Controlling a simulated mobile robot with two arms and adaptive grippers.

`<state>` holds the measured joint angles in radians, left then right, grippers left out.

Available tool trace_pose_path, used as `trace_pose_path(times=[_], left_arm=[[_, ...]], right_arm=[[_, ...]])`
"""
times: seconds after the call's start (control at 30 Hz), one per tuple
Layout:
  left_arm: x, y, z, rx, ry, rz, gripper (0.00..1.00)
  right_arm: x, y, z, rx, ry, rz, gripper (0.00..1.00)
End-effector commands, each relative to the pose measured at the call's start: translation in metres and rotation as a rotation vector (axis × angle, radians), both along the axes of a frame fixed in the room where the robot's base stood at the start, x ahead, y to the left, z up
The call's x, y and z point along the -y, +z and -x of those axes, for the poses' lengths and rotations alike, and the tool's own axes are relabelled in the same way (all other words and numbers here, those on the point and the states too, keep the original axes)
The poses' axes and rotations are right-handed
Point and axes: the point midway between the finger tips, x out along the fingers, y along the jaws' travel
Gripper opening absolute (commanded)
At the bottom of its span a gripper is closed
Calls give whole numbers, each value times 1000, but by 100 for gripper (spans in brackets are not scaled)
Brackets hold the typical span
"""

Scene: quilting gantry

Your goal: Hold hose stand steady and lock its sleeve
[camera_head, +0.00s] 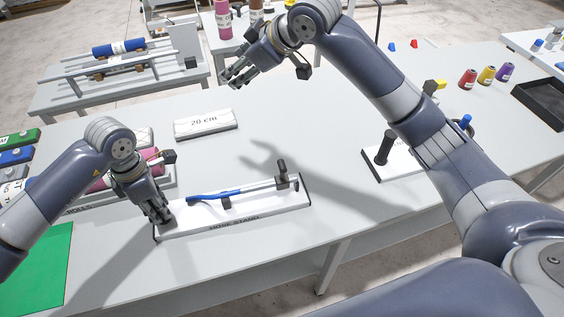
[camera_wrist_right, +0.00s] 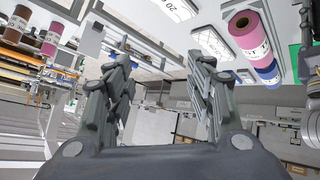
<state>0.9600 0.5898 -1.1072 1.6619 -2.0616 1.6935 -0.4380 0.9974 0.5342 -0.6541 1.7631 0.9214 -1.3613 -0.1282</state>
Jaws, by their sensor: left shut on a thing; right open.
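The hose stand (camera_head: 240,222) is a long white base with dark end edges, lying on the grey table in the head view. A blue hose (camera_head: 212,194) lies along it on a dark support and joins a pale rod. A dark upright piece (camera_head: 282,172) stands at the stand's right end; I cannot tell for sure which part is the sleeve. My left gripper (camera_head: 162,217) is shut on the stand's left end. My right gripper (camera_head: 232,76) is open and empty, raised well away from the stand toward the far side. It also shows open in the right wrist view (camera_wrist_right: 160,90).
A white block marked 20 cm (camera_head: 205,123) lies behind the stand. A pink roll (camera_head: 150,162) is behind my left gripper. A second white base with a dark post (camera_head: 385,148) is at right, partly behind my right arm. Colored spools (camera_head: 486,75) and a black tray (camera_head: 543,103) stand far right.

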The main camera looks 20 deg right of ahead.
Motion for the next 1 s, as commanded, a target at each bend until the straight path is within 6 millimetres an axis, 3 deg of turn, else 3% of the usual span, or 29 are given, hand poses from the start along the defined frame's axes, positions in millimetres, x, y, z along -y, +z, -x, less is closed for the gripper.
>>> trace_pose_path(times=[0.1, 0.23, 0.5, 0.8, 1.0], left_arm=[[-1, -6, 4, -11, 0, -5, 0], [-1, -6, 3, -11, 0, -5, 0], [-1, -6, 3, -11, 0, -5, 0], [-1, -6, 4, -11, 0, -6, 0], [-1, -6, 4, -12, 0, -6, 0]], right_arm=[[-14, -11, 31, -84, 137, 144, 50], [-14, -27, 67, -194, 272, 302, 50], [21, -47, 131, -425, 473, 572, 50], [43, -53, 158, -539, 548, 670, 50], [44, -81, 159, -543, 549, 671, 50]])
